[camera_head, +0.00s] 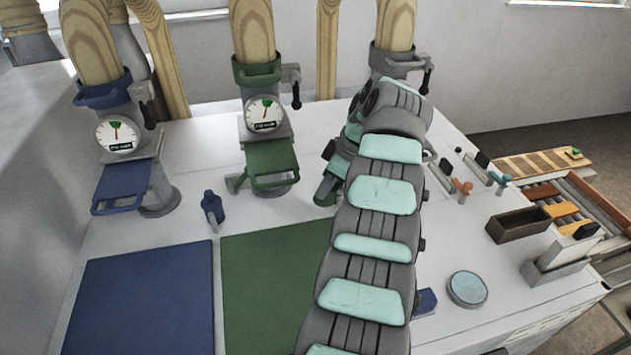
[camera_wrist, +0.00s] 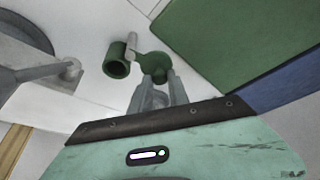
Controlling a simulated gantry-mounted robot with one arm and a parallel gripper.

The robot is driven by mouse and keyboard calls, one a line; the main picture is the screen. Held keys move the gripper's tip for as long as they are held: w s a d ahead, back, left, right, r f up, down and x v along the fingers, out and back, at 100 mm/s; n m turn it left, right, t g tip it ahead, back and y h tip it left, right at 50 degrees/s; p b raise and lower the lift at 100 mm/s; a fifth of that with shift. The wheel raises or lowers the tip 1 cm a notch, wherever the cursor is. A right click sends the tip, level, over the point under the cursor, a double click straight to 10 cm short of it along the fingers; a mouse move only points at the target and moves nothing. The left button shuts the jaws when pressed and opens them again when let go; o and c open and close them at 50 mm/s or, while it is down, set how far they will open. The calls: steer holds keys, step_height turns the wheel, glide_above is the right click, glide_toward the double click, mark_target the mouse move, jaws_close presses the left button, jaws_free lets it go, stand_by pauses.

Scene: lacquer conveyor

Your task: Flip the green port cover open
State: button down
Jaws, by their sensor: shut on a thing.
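The green port cover (camera_head: 270,162) is a flat flap with a handle at the front of the middle port, below its gauge (camera_head: 264,114). It slopes out toward the front; I cannot tell whether it is shut. My gripper (camera_wrist: 160,84) is shut on a small green piece (camera_wrist: 153,62) with a hollow green cylinder (camera_wrist: 118,62) beside it. A dark green cylinder (camera_head: 324,190) shows by my wrist in the head view, right of the cover and apart from it. My arm hides the fingertips there.
The blue port cover (camera_head: 122,186) is at left, with a blue upright piece (camera_head: 212,207) on the worktop. Blue (camera_head: 140,300) and green (camera_head: 265,285) mats lie in front. My arm hides much of the right port (camera_head: 400,62). A dark box (camera_head: 518,225) stands at right.

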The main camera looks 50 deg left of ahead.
stand_by(0.3)
steer(key=c, duration=1.3)
jaws_free()
steer(key=shift+d+r, duration=0.2)
steer(key=shift+r, duration=0.25)
steer(key=p+v, duration=0.5)
steer(key=v, duration=0.5)
steer(key=shift+a+p, duration=0.1)
steer(key=shift+p, duration=0.2)
